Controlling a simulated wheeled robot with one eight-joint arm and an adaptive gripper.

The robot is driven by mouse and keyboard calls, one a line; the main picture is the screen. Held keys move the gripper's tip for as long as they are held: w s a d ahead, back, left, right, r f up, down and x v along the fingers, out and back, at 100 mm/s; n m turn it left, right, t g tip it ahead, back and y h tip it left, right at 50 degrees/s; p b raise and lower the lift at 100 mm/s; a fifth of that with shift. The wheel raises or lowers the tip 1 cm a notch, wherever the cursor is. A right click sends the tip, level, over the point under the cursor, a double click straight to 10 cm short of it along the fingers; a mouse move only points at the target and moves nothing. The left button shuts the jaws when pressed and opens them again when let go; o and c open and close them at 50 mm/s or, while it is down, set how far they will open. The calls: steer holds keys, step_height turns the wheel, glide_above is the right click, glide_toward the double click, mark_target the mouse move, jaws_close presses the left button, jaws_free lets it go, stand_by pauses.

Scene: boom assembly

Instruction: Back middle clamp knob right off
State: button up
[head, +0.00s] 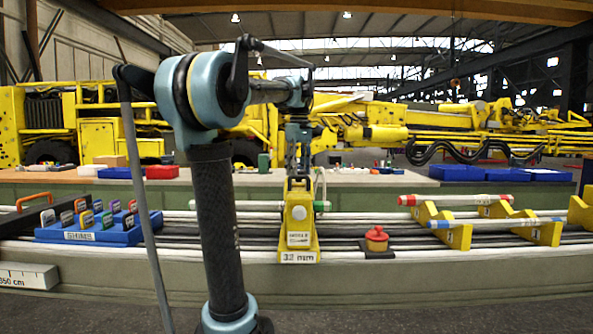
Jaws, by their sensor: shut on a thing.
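The yellow middle clamp (298,238) stands upright on the rail bench, with a "32 mm" label at its foot. A rod with a green end (321,206) runs crosswise at the clamp. My gripper (299,178) points straight down over the top of the clamp and is shut on the clamp knob. The knob is mostly hidden by the fingers, and I cannot tell how far it is turned or whether it is clear of the clamp.
A blue shims tray (100,237) stands at left. A red knob-like piece (376,238) sits on a dark pad right of the clamp. Further right, yellow supports (458,237) carry a red-ended rod (455,200) and a blue-ended rod (490,223). Blue bins (486,174) stand behind.

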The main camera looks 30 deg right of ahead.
steer(key=shift+w, duration=0.1)
stand_by(0.3)
steer(key=o, duration=1.1)
steer(key=shift+c, duration=0.2)
step_height(320, 180, up, 12)
stand_by(0.4)
